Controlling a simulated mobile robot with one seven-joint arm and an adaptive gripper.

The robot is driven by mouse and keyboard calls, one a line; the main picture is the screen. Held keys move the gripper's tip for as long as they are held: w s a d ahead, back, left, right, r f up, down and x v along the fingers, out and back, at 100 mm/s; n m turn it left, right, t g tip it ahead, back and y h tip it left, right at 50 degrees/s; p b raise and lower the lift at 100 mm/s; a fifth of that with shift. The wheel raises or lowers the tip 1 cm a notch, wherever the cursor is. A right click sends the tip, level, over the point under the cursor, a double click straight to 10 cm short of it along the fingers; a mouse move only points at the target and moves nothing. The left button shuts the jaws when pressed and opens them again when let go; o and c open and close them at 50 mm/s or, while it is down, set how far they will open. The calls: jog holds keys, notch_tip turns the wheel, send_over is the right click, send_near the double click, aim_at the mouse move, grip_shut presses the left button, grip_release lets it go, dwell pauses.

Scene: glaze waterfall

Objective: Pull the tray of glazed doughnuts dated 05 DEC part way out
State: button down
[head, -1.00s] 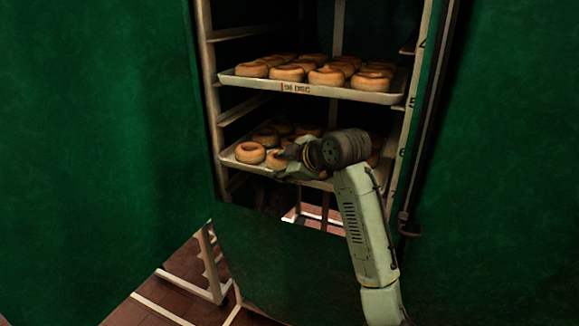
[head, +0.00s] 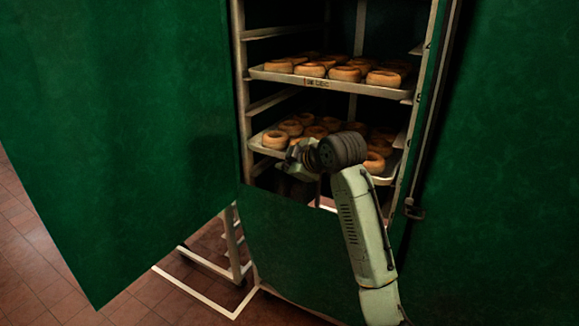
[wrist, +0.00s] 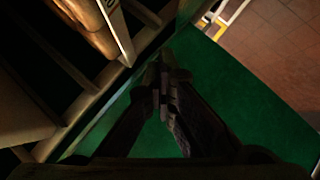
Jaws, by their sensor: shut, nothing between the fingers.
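Two trays of ring doughnuts sit one above the other in a rack inside an open green cabinet. The upper tray (head: 345,89) has a date label (head: 316,82) on its front rim, too blurred to read surely. The lower tray (head: 262,146) holds several doughnuts (head: 275,139); its label is not visible, and my arm covers part of its front. My gripper (head: 291,158) is shut and empty at the lower tray's front left; contact cannot be told. In the wrist view my gripper (wrist: 164,76) has its fingers together, over green, beside a pale tray rim (wrist: 117,30).
A green door or panel (head: 110,130) fills the left, and another green surface (head: 510,150) the right. A green lower panel (head: 290,250) stands below the trays. A pale metal frame (head: 205,300) stands on the tiled floor (head: 40,270) at lower left.

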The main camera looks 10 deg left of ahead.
jog(key=c, duration=2.3)
grip_release()
jog(key=o, duration=0.4)
jog(key=v, duration=1.2)
